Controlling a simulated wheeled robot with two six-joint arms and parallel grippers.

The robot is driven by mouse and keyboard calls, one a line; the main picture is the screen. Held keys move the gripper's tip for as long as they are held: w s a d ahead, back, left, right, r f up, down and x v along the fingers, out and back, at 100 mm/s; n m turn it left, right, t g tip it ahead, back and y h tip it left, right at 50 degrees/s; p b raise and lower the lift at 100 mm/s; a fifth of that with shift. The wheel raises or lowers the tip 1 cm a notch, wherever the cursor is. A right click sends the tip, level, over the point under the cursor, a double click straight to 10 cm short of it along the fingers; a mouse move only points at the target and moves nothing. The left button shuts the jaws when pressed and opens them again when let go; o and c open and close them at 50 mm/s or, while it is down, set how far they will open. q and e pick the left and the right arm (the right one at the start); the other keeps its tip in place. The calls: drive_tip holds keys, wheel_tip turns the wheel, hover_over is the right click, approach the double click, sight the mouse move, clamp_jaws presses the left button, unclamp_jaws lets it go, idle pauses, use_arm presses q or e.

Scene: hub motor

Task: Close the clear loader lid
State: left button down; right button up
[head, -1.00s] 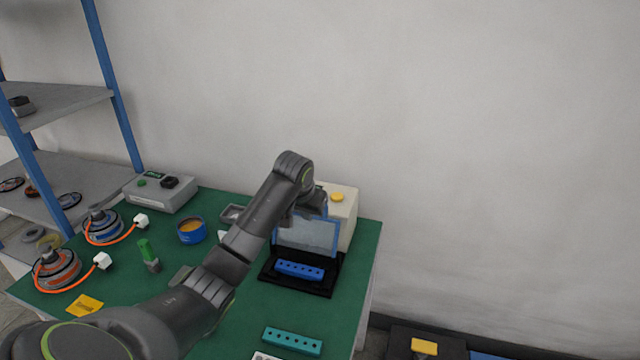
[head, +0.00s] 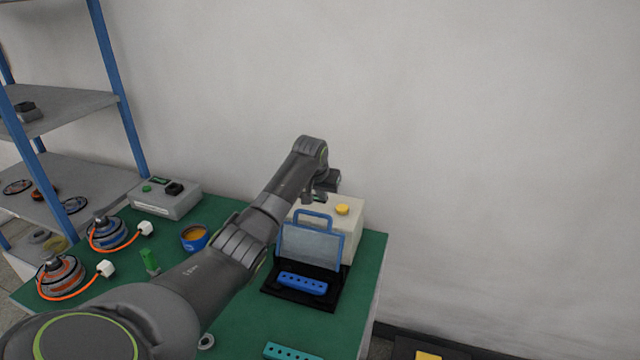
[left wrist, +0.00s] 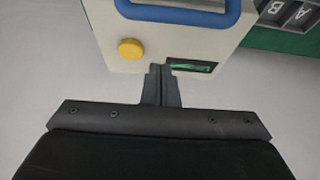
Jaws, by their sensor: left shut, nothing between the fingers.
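The clear loader lid (head: 311,247) has a blue frame with a blue loop handle (head: 313,215) on top. It stands raised, nearly upright, at the back of the black loader base (head: 275,287). A blue block with a row of holes (head: 302,283) lies on the base in front of the lid. My left gripper (head: 317,197) is above and behind the handle, over the beige box, apart from the lid. In the left wrist view its fingers (left wrist: 161,84) are shut and empty, and the blue handle (left wrist: 185,14) crosses the top. My right gripper is out of view.
The beige box (head: 354,222) with a yellow button (head: 342,209) stands right behind the lid. A teal block (head: 290,352) lies near the front of the green table (head: 345,325). Motors, a blue tub (head: 194,238) and a grey control box (head: 165,199) are at the left.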

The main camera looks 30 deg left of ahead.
use_arm(q)
drive_tip(key=shift+w+f, duration=0.25)
drive_tip(key=shift+f, duration=0.25)
drive_tip(key=shift+a+f+p, duration=0.1)
drive_tip(key=shift+f+p, duration=0.1)
drive_tip(key=shift+p, duration=0.1)
drive_tip(key=shift+s+d+f+p, duration=0.1)
drive_tip(key=shift+s+d+p, duration=0.05)
drive_tip(key=shift+s+p, duration=0.4)
drive_tip(key=shift+s+d+p, duration=0.15)
drive_tip(key=shift+s+p, duration=0.2)
drive_tip(key=shift+s, duration=0.3)
drive_tip(key=shift+s+d+f+p, duration=0.2)
drive_tip(key=shift+s+p, duration=0.1)
drive_tip(key=shift+s, duration=0.35)
